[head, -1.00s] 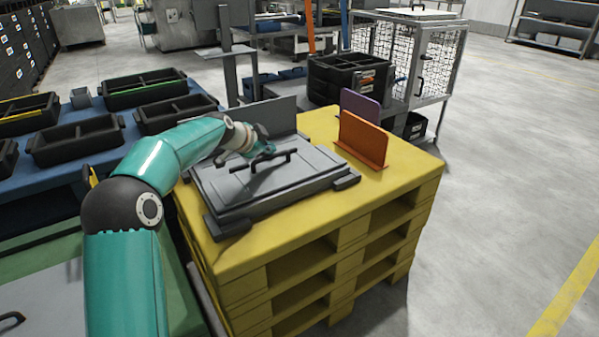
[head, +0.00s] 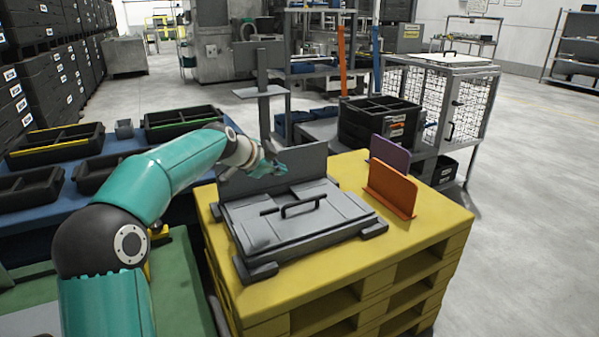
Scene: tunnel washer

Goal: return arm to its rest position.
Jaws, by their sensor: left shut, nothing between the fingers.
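My left arm comes in from the lower left. Its gripper (head: 272,166) is shut and empty, above the far left part of the grey lidded box (head: 290,230), in front of the box's upright grey back plate. It is apart from the black handle (head: 299,205) on the lid. The box lies closed on a stack of yellow pallets (head: 430,212). My right gripper is not in view.
An orange bookend-like plate (head: 392,188) and a purple one (head: 388,152) stand right of the box. Black divided trays (head: 55,145) sit on a blue table at left. A wire cage (head: 470,105) and stacked black bins (head: 375,125) stand behind. Floor at right is clear.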

